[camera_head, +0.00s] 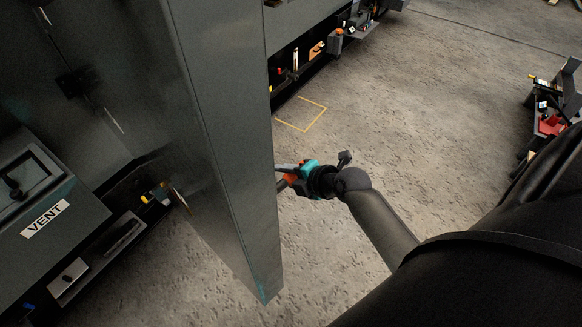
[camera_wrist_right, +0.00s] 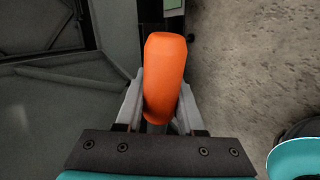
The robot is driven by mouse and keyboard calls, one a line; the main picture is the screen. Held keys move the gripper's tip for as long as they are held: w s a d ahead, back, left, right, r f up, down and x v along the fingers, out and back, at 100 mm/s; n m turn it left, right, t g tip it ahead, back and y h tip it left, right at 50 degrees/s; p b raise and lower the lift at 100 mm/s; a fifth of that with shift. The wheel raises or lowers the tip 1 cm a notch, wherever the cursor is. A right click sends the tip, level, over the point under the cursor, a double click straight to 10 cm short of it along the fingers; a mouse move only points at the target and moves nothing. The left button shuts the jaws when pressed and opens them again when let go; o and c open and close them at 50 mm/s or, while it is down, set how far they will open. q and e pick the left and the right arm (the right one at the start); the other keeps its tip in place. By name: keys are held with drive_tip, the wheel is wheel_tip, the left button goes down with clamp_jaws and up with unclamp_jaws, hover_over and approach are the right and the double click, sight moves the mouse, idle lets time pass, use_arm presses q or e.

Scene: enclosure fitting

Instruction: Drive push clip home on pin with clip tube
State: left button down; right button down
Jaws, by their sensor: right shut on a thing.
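My right gripper (camera_head: 284,176) is beside the edge of a tall grey panel, which may hide part of what it holds. In the right wrist view my right gripper (camera_wrist_right: 160,98) is shut on an orange cylindrical piece (camera_wrist_right: 166,70), which looks like the handle of the clip tube. The orange piece points up between the two grey fingers. Its far end is not clearly visible. I cannot make out the push clip or the pin. My left gripper is not in view.
The tall grey panel (camera_head: 225,150) stands just left of my right gripper. A box labelled VENT (camera_head: 45,219) is inside the grey enclosure at left. A yellow outlined square (camera_head: 302,113) marks the floor. A dark rack with a red bin (camera_head: 550,125) stands at right. Concrete floor between is clear.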

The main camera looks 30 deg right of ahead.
sight(279, 185)
drive_tip(key=shift+s+a+r+p, duration=0.15)
drive_tip(key=shift+a+p, duration=0.3)
drive_tip(key=shift+a, duration=0.65)
drive_tip(key=shift+s+a+p, duration=0.25)
drive_tip(key=shift+a+p, duration=0.1)
drive_tip(key=shift+a, duration=0.35)
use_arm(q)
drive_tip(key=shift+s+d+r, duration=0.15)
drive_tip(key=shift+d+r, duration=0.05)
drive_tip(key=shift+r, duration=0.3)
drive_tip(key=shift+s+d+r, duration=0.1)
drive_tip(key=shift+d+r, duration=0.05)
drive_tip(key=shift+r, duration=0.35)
use_arm(e)
drive_tip(key=shift+a, duration=0.3)
use_arm(q)
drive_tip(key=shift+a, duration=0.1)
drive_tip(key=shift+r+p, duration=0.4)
drive_tip(key=shift+p, duration=0.1)
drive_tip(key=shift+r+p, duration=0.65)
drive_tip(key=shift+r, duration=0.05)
use_arm(e)
drive_tip(key=shift+s+a, duration=0.2)
drive_tip(key=shift+a, duration=0.55)
drive_tip(key=shift+s+a, duration=0.2)
drive_tip(key=shift+a, duration=0.55)
drive_tip(key=shift+d, duration=0.1)
